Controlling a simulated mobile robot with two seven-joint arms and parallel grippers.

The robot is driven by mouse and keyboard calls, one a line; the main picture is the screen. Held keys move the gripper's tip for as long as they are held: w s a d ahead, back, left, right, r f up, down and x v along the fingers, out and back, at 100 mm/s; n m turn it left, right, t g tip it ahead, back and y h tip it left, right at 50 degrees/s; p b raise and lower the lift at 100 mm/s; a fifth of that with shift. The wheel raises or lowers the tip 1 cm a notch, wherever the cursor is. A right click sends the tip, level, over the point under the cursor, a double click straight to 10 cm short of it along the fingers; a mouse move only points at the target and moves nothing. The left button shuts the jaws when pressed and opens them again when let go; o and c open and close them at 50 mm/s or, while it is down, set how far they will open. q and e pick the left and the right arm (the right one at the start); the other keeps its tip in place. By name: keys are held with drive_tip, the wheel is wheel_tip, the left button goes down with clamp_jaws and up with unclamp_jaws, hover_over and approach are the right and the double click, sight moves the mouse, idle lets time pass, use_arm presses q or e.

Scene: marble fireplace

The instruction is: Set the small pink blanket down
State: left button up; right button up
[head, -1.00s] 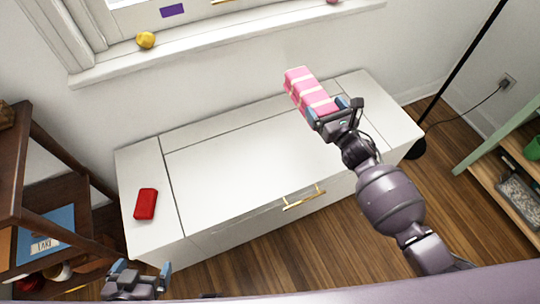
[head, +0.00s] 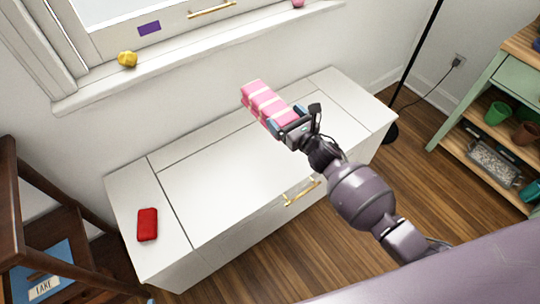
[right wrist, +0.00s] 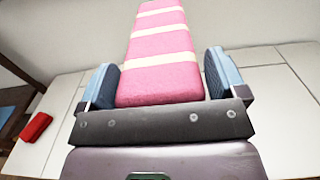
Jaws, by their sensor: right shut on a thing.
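The small pink blanket (head: 264,100) is a folded, block-like bundle with pale cream stripes. My right gripper (head: 286,117) is shut on its near end, and the bundle points away toward the wall. It appears above the back of the white chest; I cannot tell whether it touches the top. In the right wrist view the blanket (right wrist: 160,60) lies between the two blue-grey fingers of the gripper (right wrist: 163,88). Its far end is cut off there. Only a tiny blue sliver at the head view's bottom edge may be my left gripper.
The white chest (head: 215,185) has a red object (head: 148,224) on its left end; its middle is clear. A window sill holds a yellow lump (head: 127,59).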

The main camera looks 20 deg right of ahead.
wheel_tip(320, 180, down, 20)
drive_tip(key=b, duration=0.7)
drive_tip(key=shift+d, duration=0.1)
drive_tip(key=shift+r, duration=0.1)
drive_tip(key=o, duration=0.7)
drive_tip(key=shift+f, duration=0.2)
use_arm(q)
drive_tip(key=shift+m, duration=0.7)
drive_tip(key=f, duration=0.2)
drive_tip(key=d+f, duration=0.1)
drive_tip(key=f, duration=0.1)
drive_tip(key=shift+w, duration=0.35)
drive_tip(key=shift+r, duration=0.15)
use_arm(e)
drive_tip(key=shift+r, duration=0.15)
